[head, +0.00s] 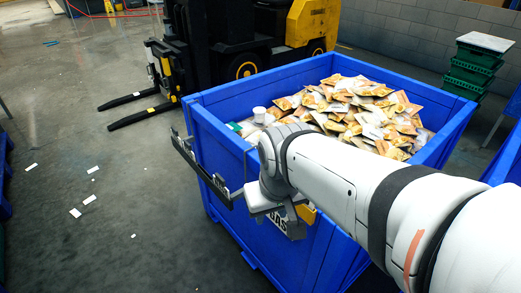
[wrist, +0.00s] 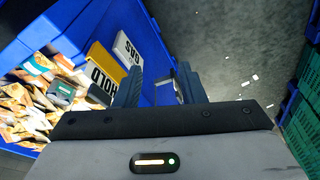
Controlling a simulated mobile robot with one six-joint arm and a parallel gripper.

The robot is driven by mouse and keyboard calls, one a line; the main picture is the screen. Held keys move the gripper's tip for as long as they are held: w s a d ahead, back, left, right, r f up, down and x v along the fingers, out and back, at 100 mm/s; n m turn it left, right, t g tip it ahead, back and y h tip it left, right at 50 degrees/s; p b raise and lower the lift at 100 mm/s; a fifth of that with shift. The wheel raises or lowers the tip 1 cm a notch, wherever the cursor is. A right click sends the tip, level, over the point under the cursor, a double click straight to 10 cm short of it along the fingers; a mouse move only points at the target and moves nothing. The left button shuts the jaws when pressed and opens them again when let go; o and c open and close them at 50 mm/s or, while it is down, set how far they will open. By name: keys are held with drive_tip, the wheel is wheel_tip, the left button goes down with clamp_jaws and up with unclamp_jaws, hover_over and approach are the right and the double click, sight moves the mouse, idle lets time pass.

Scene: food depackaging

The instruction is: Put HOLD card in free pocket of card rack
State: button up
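The HOLD card (wrist: 102,82), white with dark letters and a yellow part, shows in the wrist view against the blue bin's outer side, left of my fingers. A patch of its yellow shows behind my gripper in the head view (head: 307,214). My gripper (wrist: 160,88) is open, its two dark fingers apart; the HOLD card is outside them. In the head view my gripper (head: 275,208) is in front of the bin's near wall. A dark rail (head: 205,172), possibly the card rack, extends left of my wrist. Its pockets cannot be made out clearly.
A white GAS card (wrist: 128,48) is beside the HOLD card on the bin side. The blue bin (head: 225,143) holds many food packets and a white cup (head: 259,114). A forklift (head: 215,45) stands behind. Green crates (head: 472,70) are at right. White scraps lie on open floor at left.

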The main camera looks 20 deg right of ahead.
drive_tip(key=w+d+f+n+g+p, duration=0.1)
drive_tip(key=w+d+p, duration=0.1)
drive_tip(key=w+d, duration=0.2)
drive_tip(key=w+d+n+g+p, duration=0.1)
drive_tip(key=w+d+p, duration=0.1)
drive_tip(key=w+d, duration=0.2)
drive_tip(key=w+d+f+n+p, duration=0.1)
drive_tip(key=w+d+p, duration=0.1)
drive_tip(key=w+d, duration=0.2)
drive_tip(key=shift+d+f+n+g, duration=0.35)
drive_tip(key=shift+d+n+g, duration=0.05)
drive_tip(key=shift+d, duration=0.25)
drive_tip(key=shift+w+d+f, duration=0.1)
drive_tip(key=shift+d+f, duration=0.2)
drive_tip(key=shift+f, duration=0.2)
drive_tip(key=f+p, duration=0.1)
drive_tip(key=f, duration=0.6)
drive_tip(key=shift+w+a+f+p, duration=0.1)
drive_tip(key=shift+a+f+p, duration=0.1)
drive_tip(key=shift+p, duration=0.15)
clamp_jaws()
